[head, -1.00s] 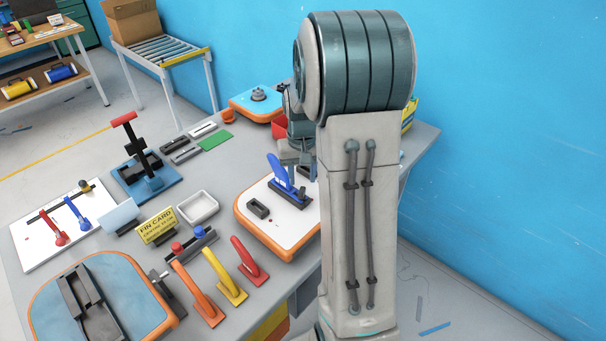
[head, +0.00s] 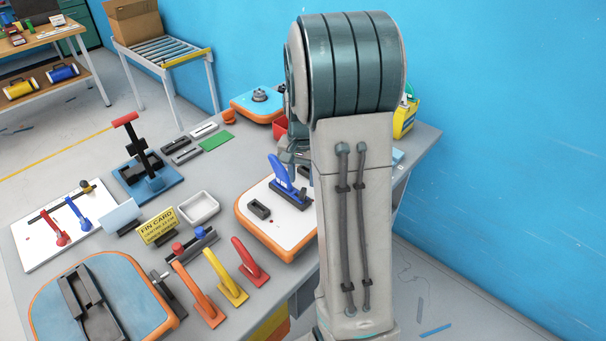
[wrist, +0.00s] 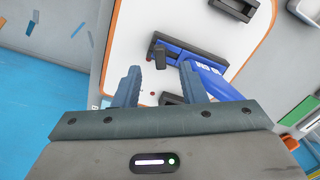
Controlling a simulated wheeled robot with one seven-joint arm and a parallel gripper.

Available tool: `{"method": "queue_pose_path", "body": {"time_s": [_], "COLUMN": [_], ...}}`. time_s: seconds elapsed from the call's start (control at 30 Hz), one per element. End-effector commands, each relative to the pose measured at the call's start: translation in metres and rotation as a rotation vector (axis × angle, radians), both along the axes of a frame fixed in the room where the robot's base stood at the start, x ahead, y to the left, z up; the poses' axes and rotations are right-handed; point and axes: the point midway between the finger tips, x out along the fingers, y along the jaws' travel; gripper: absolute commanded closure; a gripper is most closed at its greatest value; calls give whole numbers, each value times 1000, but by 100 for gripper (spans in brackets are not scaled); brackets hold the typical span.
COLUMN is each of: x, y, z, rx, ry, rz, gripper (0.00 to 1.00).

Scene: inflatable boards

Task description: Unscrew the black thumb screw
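In the wrist view a small black upright piece, seemingly the black thumb screw (wrist: 159,57), stands at the left end of a black fin box (wrist: 190,52). A blue fin (wrist: 222,83) is seated in that box and leans to the right. My gripper (wrist: 160,75) is open and empty. Its two fingers point toward the screw, one to either side in the picture, with no visible contact. In the head view the blue fin (head: 281,172) stands on the white board (head: 285,232) with an orange edge; my arm hides the screw there.
Other black boxes sit on the board, one at its front left (head: 259,210). Red, yellow and orange fins (head: 225,277), a white tray (head: 198,208), a FIN CARD sign (head: 157,226) and a blue clamp stand (head: 147,180) crowd the table on the left. A blue wall stands at right.

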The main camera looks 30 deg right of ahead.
Motion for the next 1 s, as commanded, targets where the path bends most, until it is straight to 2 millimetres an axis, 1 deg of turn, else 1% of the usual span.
{"method": "queue_pose_path", "body": {"time_s": [0.33, 1.0], "x": [0, 0], "y": [0, 0], "z": [-3, -37], "rx": [0, 0], "ry": [0, 1], "rz": [3, 4], "gripper": [62, 62]}}
